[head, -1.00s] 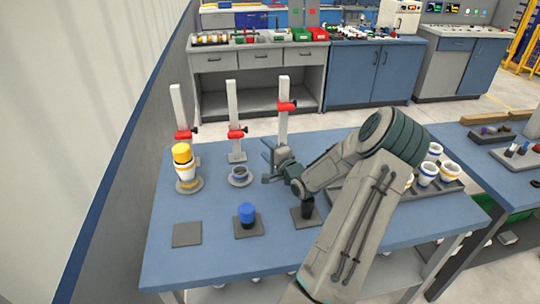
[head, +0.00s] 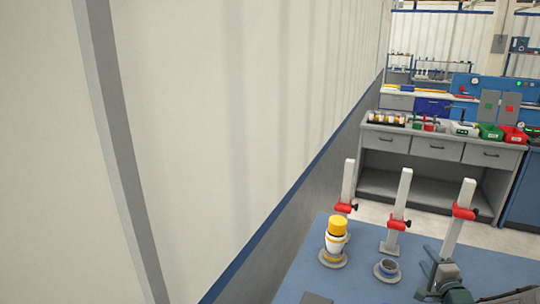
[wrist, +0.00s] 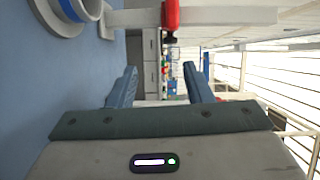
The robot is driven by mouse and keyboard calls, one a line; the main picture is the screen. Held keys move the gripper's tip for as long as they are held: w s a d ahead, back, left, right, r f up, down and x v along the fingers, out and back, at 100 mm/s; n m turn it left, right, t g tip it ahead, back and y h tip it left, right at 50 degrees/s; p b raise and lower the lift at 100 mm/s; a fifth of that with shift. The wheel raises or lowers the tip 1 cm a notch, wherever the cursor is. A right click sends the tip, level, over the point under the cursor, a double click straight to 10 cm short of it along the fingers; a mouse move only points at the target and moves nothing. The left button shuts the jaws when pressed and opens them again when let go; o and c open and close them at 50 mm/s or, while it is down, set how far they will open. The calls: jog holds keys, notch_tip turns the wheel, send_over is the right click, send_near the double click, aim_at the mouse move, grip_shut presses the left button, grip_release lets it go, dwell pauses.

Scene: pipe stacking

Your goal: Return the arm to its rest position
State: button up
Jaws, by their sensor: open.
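My gripper (head: 436,268) is at the lower right of the head view, over the blue table (head: 300,272). In the wrist view my gripper (wrist: 161,82) has its two fingers apart with nothing between them. The rest of my arm is cut off by the lower right edge of the head view. My gripper is close to the rightmost stand (head: 459,222), a pale post with a red clamp. Whether they touch is not clear.
Two more clamp stands (head: 397,214) (head: 347,190) are to the left. A yellow-topped white pipe stack (head: 336,238) stands on a round base. A blue-grey ring (head: 387,268) sits on another base. A pale wall (head: 240,110) fills the left.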

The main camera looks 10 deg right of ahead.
jog(key=a+r+n+g, duration=0.3)
jog(key=a+n+g, duration=0.7)
jog(key=a, duration=0.8)
jog(key=s+a+r+n+g+y, duration=0.1)
jog(key=s+a+r+n+g, duration=0.1)
jog(key=s+a, duration=0.7)
jog(key=s+a+r+n+g+y, duration=0.1)
jog(key=s+a+r+n, duration=0.4)
jog(key=s+a, duration=0.5)
jog(key=shift+s+a+r+n+g+p, duration=0.15)
jog(key=shift+s+a+n+g+p, duration=0.15)
jog(key=shift+s+n+g, duration=0.6)
jog(key=shift+s, duration=0.3)
jog(key=shift+c, duration=1.1)
jog(key=shift+a, duration=0.1)
